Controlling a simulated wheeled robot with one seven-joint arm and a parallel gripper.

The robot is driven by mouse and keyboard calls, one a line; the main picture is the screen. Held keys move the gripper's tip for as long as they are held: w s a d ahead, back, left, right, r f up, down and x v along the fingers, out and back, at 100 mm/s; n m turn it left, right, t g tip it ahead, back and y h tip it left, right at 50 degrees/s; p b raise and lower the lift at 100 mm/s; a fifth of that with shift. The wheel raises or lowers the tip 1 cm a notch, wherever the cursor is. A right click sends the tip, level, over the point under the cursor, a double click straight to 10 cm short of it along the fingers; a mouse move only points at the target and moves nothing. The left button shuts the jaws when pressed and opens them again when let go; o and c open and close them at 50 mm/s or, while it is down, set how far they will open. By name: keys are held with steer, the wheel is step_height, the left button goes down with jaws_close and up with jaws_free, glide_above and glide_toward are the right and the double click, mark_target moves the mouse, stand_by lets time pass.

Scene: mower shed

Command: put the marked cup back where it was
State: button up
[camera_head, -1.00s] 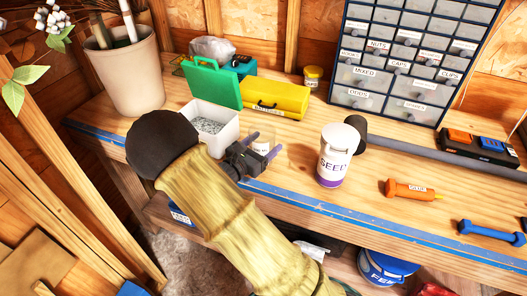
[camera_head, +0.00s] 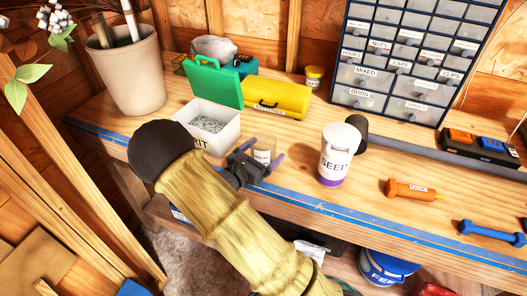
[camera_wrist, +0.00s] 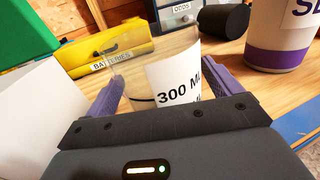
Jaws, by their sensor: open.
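The marked cup is a clear cup (camera_head: 264,155) with a white label, standing on the bench just right of the grit tub. In the wrist view the label on this cup (camera_wrist: 178,84) reads "300 M", its end cut off. My gripper (camera_head: 267,148) is open, with one purple finger on each side of the cup. In the wrist view the gripper's fingers (camera_wrist: 165,90) flank the cup, which stands between them. I cannot tell whether either finger touches it. The cup's lower part is hidden behind the gripper body in the wrist view.
A white grit tub (camera_head: 228,134) stands close on the left. A white and purple seed container (camera_head: 337,155) stands right. The bench's blue front edge (camera_head: 330,212) runs below.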

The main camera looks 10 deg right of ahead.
steer(key=shift+d+r, duration=0.1)
steer(key=shift+r, duration=0.1)
steer(key=shift+a+f, duration=0.1)
steer(key=shift+a, duration=0.1)
steer(key=b+v, duration=0.1)
steer(key=v, duration=1)
steer(key=shift+s+a+b, duration=0.2)
steer(key=shift+s+b, duration=0.1)
stand_by(1.6)
